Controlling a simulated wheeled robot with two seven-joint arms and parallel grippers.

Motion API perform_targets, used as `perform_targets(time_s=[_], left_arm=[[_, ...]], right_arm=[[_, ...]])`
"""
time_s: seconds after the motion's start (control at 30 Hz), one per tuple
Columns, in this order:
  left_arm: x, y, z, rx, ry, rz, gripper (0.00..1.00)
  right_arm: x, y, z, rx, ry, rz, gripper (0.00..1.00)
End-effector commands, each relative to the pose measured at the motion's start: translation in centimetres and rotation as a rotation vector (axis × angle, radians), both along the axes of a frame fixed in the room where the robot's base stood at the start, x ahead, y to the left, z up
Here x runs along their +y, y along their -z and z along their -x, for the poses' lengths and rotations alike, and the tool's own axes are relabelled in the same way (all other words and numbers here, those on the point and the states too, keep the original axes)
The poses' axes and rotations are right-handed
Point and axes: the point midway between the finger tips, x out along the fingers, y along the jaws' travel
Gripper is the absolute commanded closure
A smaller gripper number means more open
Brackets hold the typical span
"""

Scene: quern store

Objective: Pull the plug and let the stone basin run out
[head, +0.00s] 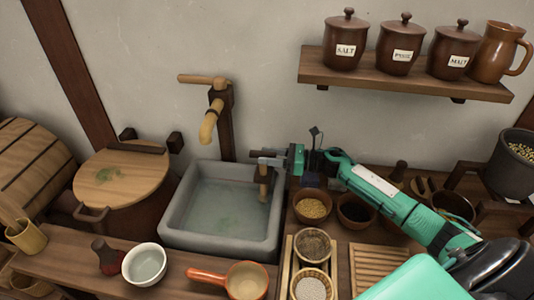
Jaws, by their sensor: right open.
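The grey stone basin (178,222) stands under the wooden tap, with greenish water lying in it. A wooden plug (264,188) stands upright in the basin near its right wall, and its lower end is hard to make out in the water. My right gripper (263,159) reaches in from the right over the basin's back right corner. It is open, with its fingers at the top of the plug; I cannot tell whether they touch it. My left gripper is not in view.
The wooden tap (209,124) rises behind the basin. A white bowl (144,264), a dark red bottle (109,257) and an orange-handled pan (246,281) stand in front. Bowls of grain (312,207) crowd the right. A lidded wooden tub (121,181) is at left.

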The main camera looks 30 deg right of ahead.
Motion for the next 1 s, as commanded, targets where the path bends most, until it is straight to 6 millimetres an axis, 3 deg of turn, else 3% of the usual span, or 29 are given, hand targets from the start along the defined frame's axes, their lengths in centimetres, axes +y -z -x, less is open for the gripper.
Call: perform_targets(time_s=[0.4, 0.63, 0.83, 0.93, 1.0], left_arm=[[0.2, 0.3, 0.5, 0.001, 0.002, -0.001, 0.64], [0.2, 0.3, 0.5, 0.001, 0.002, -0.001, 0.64], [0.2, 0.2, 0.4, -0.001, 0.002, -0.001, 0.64], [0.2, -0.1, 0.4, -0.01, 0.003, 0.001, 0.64], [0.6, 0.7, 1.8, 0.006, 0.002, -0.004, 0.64]], right_arm=[[0.6, 0.0, -0.5, 0.001, 0.0, 0.001, 0.56], [0.6, 0.0, -0.5, 0.001, 0.0, 0.001, 1.0], [0.7, -0.4, -0.5, 0.0, -0.001, 0.001, 1.0], [0.6, -1.9, -0.5, -0.003, -0.002, 0.001, 1.0], [0.6, -3.1, -0.5, -0.003, -0.002, 0.001, 1.0]])
